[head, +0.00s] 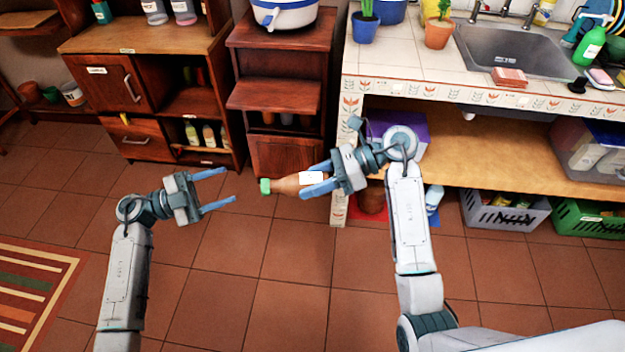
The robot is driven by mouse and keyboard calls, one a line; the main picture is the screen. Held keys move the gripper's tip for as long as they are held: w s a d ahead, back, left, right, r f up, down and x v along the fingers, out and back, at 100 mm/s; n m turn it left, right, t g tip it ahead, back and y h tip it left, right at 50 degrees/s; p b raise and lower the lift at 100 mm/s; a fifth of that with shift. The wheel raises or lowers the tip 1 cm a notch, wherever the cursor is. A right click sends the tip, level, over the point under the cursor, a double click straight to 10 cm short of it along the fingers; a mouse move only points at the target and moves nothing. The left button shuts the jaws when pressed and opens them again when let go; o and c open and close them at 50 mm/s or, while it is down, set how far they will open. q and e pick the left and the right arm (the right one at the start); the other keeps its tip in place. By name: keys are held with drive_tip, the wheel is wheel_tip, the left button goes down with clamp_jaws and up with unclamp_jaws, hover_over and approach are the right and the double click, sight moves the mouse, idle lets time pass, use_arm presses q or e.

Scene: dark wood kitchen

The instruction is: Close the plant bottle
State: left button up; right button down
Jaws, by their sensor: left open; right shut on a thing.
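A brown bottle (287,185) with a white label lies sideways in my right gripper (312,178), in mid-air in the middle of the head view. Its neck end points left and carries a green cap (265,187). I cannot tell how tightly the cap sits. My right gripper is shut around the bottle's body, and its blue fingers hide part of it. My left gripper (231,186) is open and empty. Its blue fingers point right, toward the green cap, with a small gap between them and the cap.
A tiled counter with a sink (520,50) stands at the back right, with a wooden shelf (500,160) and crates below. Dark wood cabinets (115,85) stand at the back left. A striped rug (30,300) lies at the left. The tiled floor (220,290) between my arms is clear.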

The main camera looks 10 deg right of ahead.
use_arm(q)
drive_tip(key=shift+s+d+r+m+g+y, duration=0.1)
drive_tip(key=shift+s+r+m+g+y, duration=0.4)
drive_tip(key=shift+g, duration=0.35)
drive_tip(key=shift+s+d+r+m+g+y, duration=0.1)
drive_tip(key=shift+s+r+m+g+y, duration=0.15)
drive_tip(key=shift+s+m+g+y, duration=0.4)
drive_tip(key=shift+w+h, duration=0.15)
drive_tip(key=shift+h, duration=0.1)
drive_tip(key=d, duration=0.8)
drive_tip(key=shift+c, duration=0.4)
